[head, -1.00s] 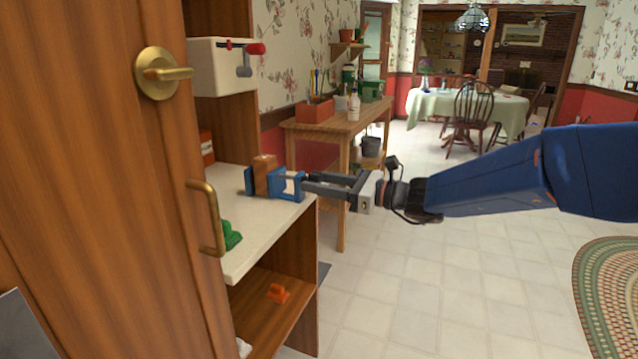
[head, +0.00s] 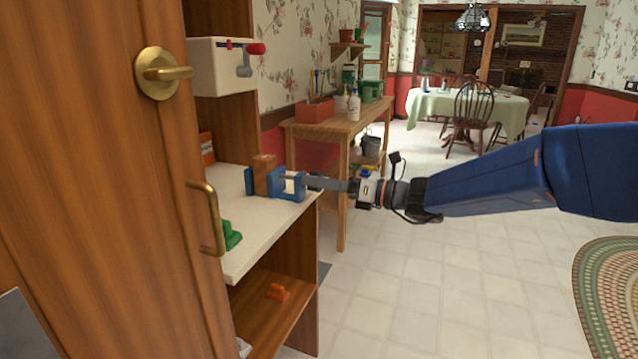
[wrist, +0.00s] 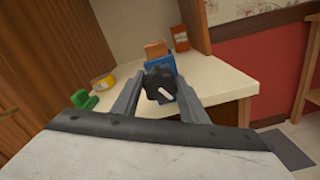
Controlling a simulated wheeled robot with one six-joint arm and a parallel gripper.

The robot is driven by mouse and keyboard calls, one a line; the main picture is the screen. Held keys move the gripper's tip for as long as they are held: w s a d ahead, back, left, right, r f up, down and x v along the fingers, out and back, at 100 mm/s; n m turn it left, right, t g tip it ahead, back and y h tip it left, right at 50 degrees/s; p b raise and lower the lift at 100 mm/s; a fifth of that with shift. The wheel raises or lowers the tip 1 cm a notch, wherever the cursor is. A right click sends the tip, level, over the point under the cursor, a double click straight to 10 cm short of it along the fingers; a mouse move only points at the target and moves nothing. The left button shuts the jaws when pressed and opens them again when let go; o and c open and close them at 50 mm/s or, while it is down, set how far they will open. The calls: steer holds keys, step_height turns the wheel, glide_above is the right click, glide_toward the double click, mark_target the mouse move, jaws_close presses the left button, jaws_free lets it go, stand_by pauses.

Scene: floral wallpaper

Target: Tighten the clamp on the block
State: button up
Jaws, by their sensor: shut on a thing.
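The blue clamp (head: 289,187) sits on the white counter with the brown wooden block (head: 264,176) between its jaws. In the wrist view the block (wrist: 156,48) shows behind the blue clamp (wrist: 160,62). The clamp's dark knob (wrist: 160,84) with a white mark faces my wrist camera. My gripper (head: 312,182) reaches in from the right, level with the clamp's screw end. In the wrist view its two fingers (wrist: 158,92) are on either side of the knob and shut on it. Whether the block is pressed tight cannot be told.
The white counter (head: 262,232) has a green object (head: 230,236) near its front. A tall wooden door (head: 90,200) with brass handles stands close at the left.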

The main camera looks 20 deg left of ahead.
steer(key=shift+m, duration=1.1)
steer(key=o, duration=1)
steer(key=shift+o, duration=0.2)
steer(key=shift+d, duration=0.1)
steer(key=s+d, duration=0.1)
steer(key=d, duration=1.6)
steer(key=shift+s+d, duration=0.15)
